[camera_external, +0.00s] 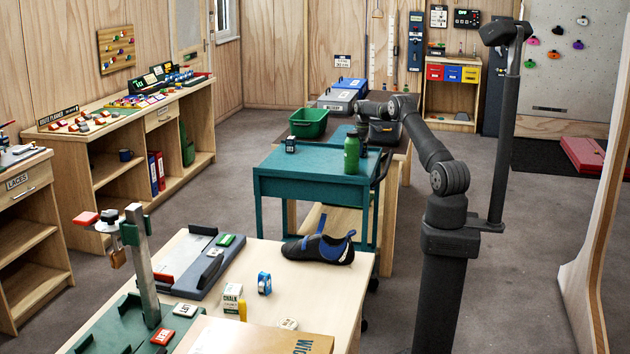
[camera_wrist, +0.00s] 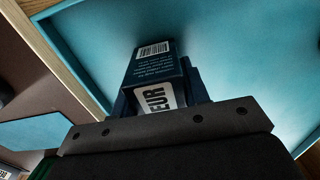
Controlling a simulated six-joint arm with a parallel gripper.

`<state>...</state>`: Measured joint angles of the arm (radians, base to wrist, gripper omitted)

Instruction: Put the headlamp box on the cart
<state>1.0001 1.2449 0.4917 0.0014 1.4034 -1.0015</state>
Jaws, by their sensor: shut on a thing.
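A dark blue box (camera_wrist: 152,67) with a barcode, small print and a white label ending in "EUR" is between the fingers of my gripper (camera_wrist: 160,92) in the wrist view. I take it for the headlamp box; its full name is hidden. My gripper is shut on it. The teal cart (camera_external: 312,184) stands mid-picture in the external view; a teal surface (camera_wrist: 225,50) fills much of the wrist view behind the box. My gripper (camera_external: 366,130) is by the cart's far right side, small and dark there, and the held box is hard to make out.
A green bottle (camera_external: 352,153) stands on the cart's right side, close to my gripper. A green crate (camera_external: 309,123) is behind the cart. A climbing shoe (camera_external: 318,249) lies on the front table. The cart's middle is clear.

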